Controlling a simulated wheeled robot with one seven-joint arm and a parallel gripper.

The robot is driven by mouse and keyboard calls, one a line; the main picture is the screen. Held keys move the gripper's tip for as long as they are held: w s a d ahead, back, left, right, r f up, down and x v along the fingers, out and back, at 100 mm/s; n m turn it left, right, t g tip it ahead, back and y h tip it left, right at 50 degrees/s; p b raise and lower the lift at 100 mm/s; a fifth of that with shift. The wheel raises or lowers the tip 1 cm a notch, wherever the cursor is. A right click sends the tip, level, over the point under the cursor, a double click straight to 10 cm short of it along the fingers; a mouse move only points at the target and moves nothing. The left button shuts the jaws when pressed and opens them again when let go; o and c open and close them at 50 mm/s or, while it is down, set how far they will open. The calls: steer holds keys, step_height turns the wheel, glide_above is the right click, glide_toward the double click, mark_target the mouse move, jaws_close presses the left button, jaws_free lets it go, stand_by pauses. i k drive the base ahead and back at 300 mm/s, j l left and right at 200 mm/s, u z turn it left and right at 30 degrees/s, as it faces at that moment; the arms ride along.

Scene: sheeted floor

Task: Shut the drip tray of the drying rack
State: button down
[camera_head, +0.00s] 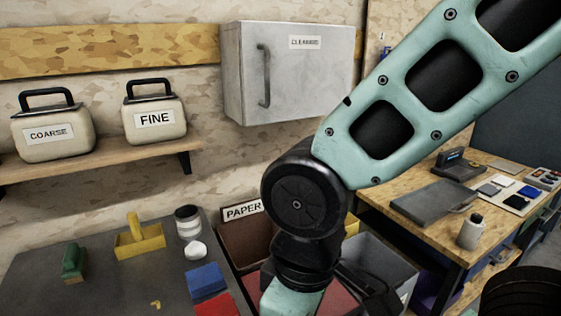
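I cannot make out a drying rack or its drip tray in the head view. My arm crosses the right and middle of the picture and bends down at a black joint. It hides part of the bins and the area behind them. My gripper is not in view; the arm runs out of the bottom edge.
A grey table (110,277) holds a yellow tool (139,240), a green-handled brush (74,262) and blue and red blocks. A closed white cabinet (290,80) and a shelf (95,163) with two canisters hang above. A wooden workbench (395,228) stands right.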

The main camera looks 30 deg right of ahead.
mark_target(424, 206)
steer(key=z, duration=1.75)
steer(key=i+l, duration=0.15)
steer(key=i, duration=0.4)
steer(key=i+l, duration=0.1)
steer(key=i, duration=0.4)
